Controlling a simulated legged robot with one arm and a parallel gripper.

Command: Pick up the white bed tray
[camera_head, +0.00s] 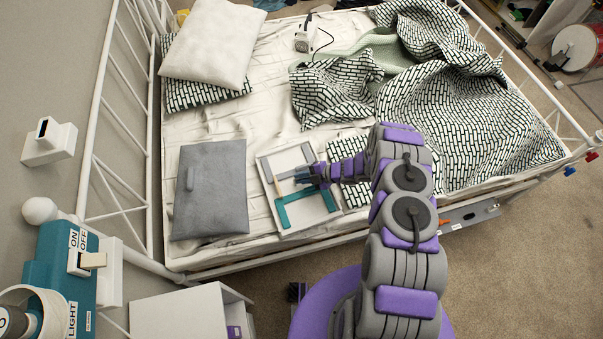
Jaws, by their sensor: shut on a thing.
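The white bed tray (263,183) lies on the white sheet near the front edge of the bed. It is a white rectangular frame with teal parts inside. My gripper (303,177) reaches in from the right, over the tray's right side, and is shut on the tray. My purple and grey arm comes up from the lower right and hides part of the tray's right side. The exact contact of the fingers is too small to make out.
A white pillow (212,43) is at the head end. A patterned blanket (460,125) covers the right side. White metal bed rails (98,130) stand at the left. A white cabinet (180,313) stands below the bed's front edge.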

